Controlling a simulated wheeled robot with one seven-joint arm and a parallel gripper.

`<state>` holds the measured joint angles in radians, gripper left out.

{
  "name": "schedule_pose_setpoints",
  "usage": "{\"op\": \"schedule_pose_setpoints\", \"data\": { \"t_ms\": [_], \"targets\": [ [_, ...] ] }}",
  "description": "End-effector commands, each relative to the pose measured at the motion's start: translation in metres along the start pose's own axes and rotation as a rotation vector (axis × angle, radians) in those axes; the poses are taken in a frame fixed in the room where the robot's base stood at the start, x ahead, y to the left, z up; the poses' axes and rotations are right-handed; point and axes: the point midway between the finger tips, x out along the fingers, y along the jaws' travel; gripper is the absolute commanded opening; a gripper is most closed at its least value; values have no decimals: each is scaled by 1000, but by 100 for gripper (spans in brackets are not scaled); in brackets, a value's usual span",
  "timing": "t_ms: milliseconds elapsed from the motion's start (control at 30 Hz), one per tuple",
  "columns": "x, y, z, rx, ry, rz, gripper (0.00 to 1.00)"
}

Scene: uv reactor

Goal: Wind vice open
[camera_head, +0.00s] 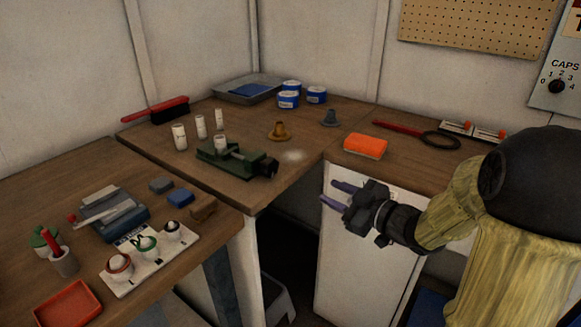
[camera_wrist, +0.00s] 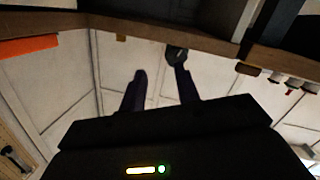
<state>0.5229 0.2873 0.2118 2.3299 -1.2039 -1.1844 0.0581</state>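The green vice (camera_head: 235,158) sits on the back bench, with a white cylinder (camera_head: 220,143) standing at its jaws. I cannot tell whether the jaws grip it. The vice's dark end knob (camera_head: 268,167) faces the bench's front edge. My gripper (camera_head: 334,194) is in front of the benches, to the right of the knob and apart from it. Its two purple fingers are spread with nothing between them. In the wrist view my gripper (camera_wrist: 160,78) is also open; a dark round part, probably the vice's knob, shows beyond the right fingertip.
An orange block (camera_head: 365,146) and a dark red magnifier-like tool (camera_head: 415,133) lie on the right bench. White cylinders (camera_head: 180,136) stand left of the vice. A white panel of pots (camera_head: 147,255) is on the left bench. A gap opens below the bench corner.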

Motion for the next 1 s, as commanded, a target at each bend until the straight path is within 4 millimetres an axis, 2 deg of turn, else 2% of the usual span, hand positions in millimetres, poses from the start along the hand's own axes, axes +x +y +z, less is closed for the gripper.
{"op": "schedule_pose_setpoints", "data": {
  "t_ms": [167, 367, 467, 633, 800, 900, 1000],
  "targets": [
    [2, 7, 33, 71, -262, 149, 32],
    [-23, -2, 73, 222, -578, 298, 32],
    [-43, -17, 90, 322, -731, 351, 32],
    [-81, -62, 107, 525, -980, 398, 32],
    [-115, -119, 109, 742, -1191, 386, 32],
    [-126, -143, 106, 830, -1264, 368, 32],
    [-132, -154, 104, 872, -1298, 356, 32]
  ]
}}
